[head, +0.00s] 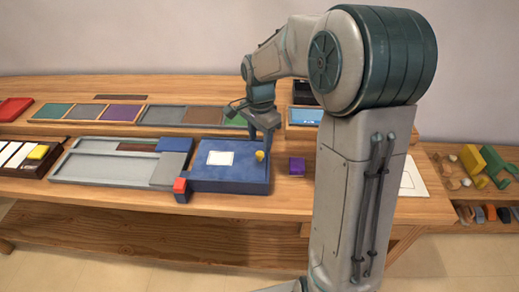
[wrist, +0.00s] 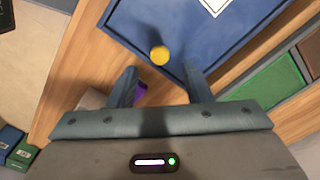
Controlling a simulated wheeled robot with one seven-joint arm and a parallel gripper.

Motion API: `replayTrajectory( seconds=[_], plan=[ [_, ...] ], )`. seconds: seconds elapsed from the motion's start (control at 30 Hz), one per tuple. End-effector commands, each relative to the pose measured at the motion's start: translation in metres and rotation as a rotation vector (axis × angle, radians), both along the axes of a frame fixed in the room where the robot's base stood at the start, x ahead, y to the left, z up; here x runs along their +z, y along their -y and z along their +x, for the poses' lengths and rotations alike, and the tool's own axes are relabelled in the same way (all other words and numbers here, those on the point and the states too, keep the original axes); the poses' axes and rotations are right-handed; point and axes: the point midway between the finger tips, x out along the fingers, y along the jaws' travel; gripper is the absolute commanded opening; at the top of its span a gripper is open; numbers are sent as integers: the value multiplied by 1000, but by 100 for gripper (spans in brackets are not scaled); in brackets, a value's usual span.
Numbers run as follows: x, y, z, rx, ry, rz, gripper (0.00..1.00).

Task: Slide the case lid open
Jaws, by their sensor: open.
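The blue case (head: 230,181) lies on the wooden table, its flat blue lid (head: 212,174) shut on top. The lid carries a white label (head: 220,158) and a yellow knob (head: 260,156) near its right edge. My gripper (head: 263,140) is above the right back part of the case, close to the knob. In the wrist view, my gripper (wrist: 158,85) is open and empty, with the yellow knob (wrist: 159,54) beyond the fingertips, apart from both fingers.
A purple block (head: 297,166) lies just right of the case. A grey tray (head: 85,166) stands to the left, and a row of coloured panels (head: 165,115) runs behind.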

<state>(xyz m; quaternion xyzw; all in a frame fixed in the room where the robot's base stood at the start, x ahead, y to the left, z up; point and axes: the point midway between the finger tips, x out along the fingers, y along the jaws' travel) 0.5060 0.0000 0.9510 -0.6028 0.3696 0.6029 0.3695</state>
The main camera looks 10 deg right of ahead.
Motion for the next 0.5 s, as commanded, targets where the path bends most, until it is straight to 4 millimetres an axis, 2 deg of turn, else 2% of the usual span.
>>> replayTrajectory(
  seconds=[0.03, 0.2, 0.5],
  plan=[
    [-11, 0, -1, -1, -4, 1, 45],
    [-35, 0, 0, 0, -3, 1, 45],
    [-47, 0, 0, 0, 0, 0, 45]
  ],
)
